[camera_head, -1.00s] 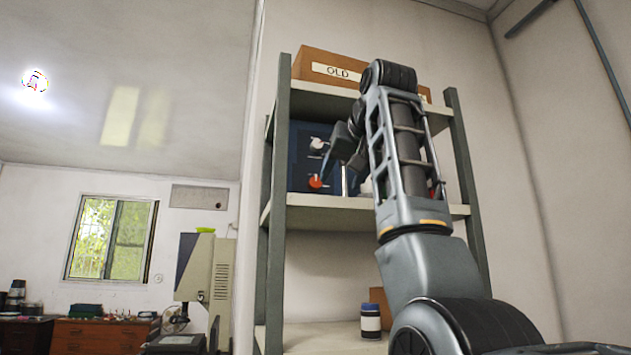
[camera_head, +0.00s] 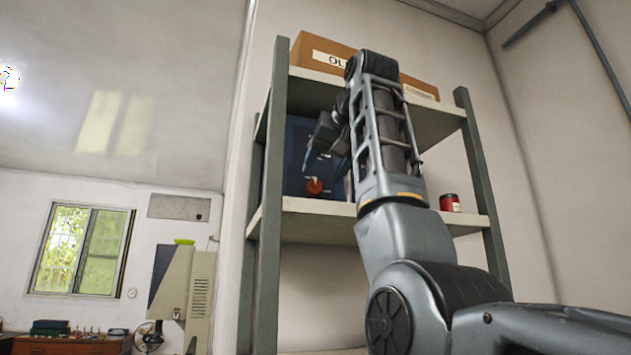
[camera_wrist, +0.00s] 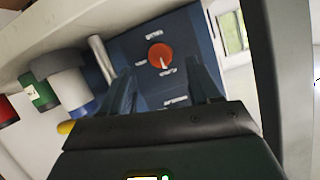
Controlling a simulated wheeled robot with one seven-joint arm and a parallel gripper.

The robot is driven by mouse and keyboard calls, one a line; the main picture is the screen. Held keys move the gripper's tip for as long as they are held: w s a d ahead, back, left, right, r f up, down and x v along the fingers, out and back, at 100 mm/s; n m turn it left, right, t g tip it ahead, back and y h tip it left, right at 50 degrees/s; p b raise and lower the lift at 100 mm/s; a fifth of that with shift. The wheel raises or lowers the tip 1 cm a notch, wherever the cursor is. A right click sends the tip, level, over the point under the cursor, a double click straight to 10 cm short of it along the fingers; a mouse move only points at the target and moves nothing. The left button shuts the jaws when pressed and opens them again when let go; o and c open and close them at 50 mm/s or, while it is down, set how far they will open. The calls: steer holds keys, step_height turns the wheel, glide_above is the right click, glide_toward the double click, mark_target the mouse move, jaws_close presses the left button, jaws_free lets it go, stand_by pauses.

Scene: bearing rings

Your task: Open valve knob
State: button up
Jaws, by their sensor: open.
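The blue valve box (camera_head: 296,150) stands on the shelf's middle board, partly hidden by my gripper and arm. A red knob (camera_head: 314,187) is low on its front. In the wrist view the red knob (camera_wrist: 161,56) has a pale pointer mark and small labels around it on the blue panel (camera_wrist: 130,46). My gripper (camera_head: 314,158) is in front of the box, just above the red knob in the head view. In the wrist view my gripper (camera_wrist: 165,82) is open and empty; the knob appears just beyond the gap between the fingers, apart from them.
The shelf's left post (camera_head: 271,190) stands close to the box. A cardboard box (camera_head: 312,45) sits on the board above. A red can (camera_head: 450,203) stands right of my arm. A green container (camera_wrist: 40,94) and a silver cylinder (camera_wrist: 101,57) are beside the box.

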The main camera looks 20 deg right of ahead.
mark_target(315, 186)
steer(key=shift+p+x, duration=0.65)
steer(key=shift+x, duration=1.9)
steer(key=c, duration=1)
